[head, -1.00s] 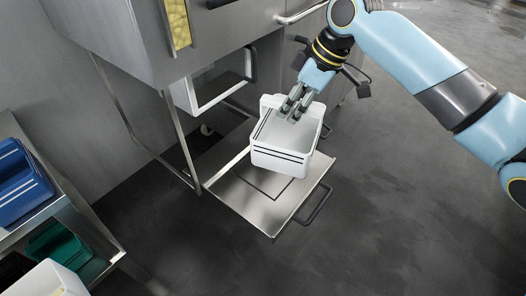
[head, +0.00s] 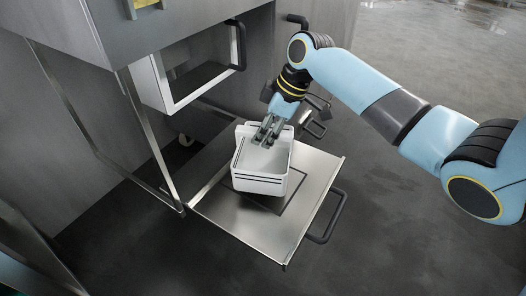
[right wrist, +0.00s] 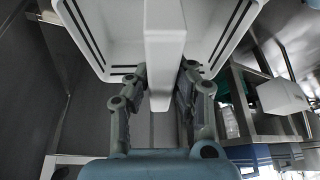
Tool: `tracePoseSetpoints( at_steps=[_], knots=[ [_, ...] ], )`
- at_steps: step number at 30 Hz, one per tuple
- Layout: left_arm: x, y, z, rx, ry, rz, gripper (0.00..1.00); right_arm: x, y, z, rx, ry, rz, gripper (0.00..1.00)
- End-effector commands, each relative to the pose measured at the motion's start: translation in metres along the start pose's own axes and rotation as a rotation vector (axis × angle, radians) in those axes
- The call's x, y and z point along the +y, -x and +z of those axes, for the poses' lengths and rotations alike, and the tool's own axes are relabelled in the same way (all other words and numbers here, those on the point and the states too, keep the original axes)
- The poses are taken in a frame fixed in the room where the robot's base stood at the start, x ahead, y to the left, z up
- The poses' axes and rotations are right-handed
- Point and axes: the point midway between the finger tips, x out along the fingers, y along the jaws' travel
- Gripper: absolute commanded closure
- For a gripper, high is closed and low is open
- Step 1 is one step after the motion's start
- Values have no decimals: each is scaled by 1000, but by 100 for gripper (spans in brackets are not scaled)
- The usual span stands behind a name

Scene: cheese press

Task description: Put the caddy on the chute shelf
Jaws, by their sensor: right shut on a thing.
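The caddy (head: 262,170) is a white open box with dark stripes near its rim. My right gripper (head: 266,139) is shut on it from above. In the right wrist view, the fingers of the right gripper (right wrist: 160,88) stand on both sides of a white upright part of the caddy (right wrist: 165,35). The chute shelf (head: 245,222) is a flat metal plate with a dark outlined square, pulled out below the chute. The caddy is upright over the outline and hides part of it; I cannot tell whether it touches the shelf. My left gripper is not in view.
The white-framed chute opening (head: 195,85) with a dark handle is just behind and left of the caddy. A dark handle (head: 328,218) sticks out from the shelf's right edge. A metal post stands at the shelf's left. The floor in front is clear.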

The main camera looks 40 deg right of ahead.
Motion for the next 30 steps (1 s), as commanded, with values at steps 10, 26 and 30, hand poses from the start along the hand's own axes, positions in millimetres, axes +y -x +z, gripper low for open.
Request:
tracePoseSetpoints(
  at_steps=[10,26,30],
  knots=[
    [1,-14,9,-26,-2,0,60,1,-38,13,-3,-1,-2,100],
    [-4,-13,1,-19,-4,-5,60,2,-41,14,-1,0,1,62],
    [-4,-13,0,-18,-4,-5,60,2,-41,14,-1,0,0,57]
  ],
)
